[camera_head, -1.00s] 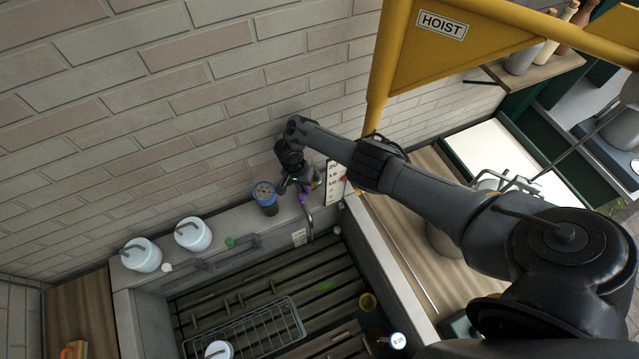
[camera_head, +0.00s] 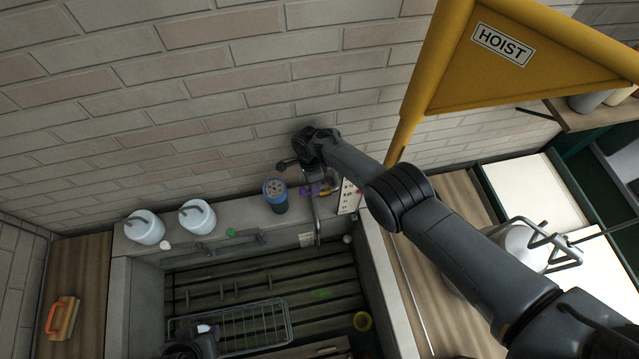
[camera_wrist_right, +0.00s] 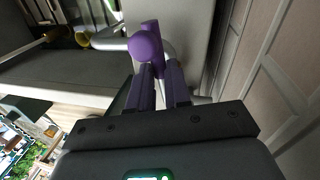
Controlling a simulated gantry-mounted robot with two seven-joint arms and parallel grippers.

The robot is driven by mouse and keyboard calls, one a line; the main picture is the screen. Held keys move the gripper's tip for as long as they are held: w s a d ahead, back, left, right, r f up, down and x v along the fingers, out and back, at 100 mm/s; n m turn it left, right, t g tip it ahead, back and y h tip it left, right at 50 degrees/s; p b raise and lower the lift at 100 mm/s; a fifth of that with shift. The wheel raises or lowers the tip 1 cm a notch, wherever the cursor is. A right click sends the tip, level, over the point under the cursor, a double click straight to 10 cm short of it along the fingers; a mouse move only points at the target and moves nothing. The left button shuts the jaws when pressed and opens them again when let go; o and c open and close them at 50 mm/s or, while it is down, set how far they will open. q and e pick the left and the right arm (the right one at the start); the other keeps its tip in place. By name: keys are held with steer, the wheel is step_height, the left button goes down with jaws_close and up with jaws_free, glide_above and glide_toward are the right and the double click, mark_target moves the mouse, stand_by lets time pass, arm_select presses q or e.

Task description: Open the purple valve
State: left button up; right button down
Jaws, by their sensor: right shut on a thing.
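The purple valve (camera_head: 308,190) sits at the back of the sink by the wall, beside the metal spout (camera_head: 317,222). In the right wrist view its rounded purple handle (camera_wrist_right: 147,46) stands at the fingertips. My right gripper (camera_head: 313,182) reaches it from the wall side and is shut on the handle. The fingers hide part of the valve in the head view. In the right wrist view the gripper (camera_wrist_right: 160,75) has its two fingers close together against the handle.
Two white pump bottles (camera_head: 197,217) stand farther left on the ledge. A wire rack (camera_head: 240,325) lies in the sink. The yellow hoist (camera_head: 425,85) rises right of the valve, near my right arm.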

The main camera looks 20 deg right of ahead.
stand_by(0.5)
steer(key=c, duration=1.1)
jaws_free()
steer(key=shift+d, duration=0.1)
